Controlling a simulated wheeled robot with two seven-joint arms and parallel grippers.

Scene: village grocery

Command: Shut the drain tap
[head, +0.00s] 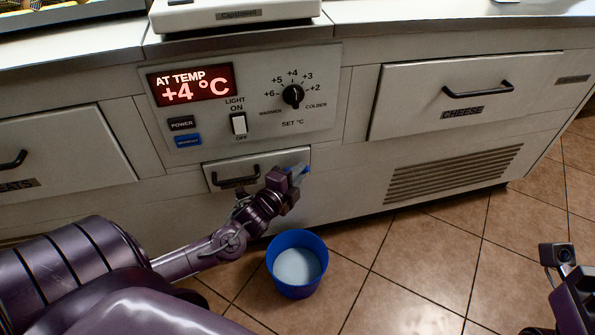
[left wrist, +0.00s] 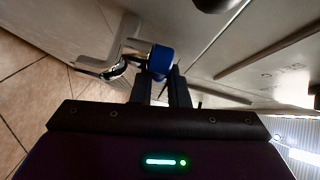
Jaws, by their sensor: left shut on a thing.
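The drain tap (head: 302,171) is on the lower front of the counter, just right of the small drawer; only its blue handle and a bit of pale body show past my gripper. My left gripper (head: 285,181) is at the tap. In the left wrist view the fingers (left wrist: 160,88) are shut on the blue tap handle (left wrist: 161,58), with a curved spout (left wrist: 116,62) to its left. The handle's exact angle is hard to read, and I cannot make out a stream. A blue bucket (head: 273,274) with pale liquid stands on the floor below.
The counter front holds a control panel (head: 328,112) reading "AT TEMP +4 °C", a small handled drawer (head: 220,168), a cheese drawer (head: 420,90) and a vent grille (head: 455,174). My right arm shows at lower right. The tiled floor right of the bucket is clear.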

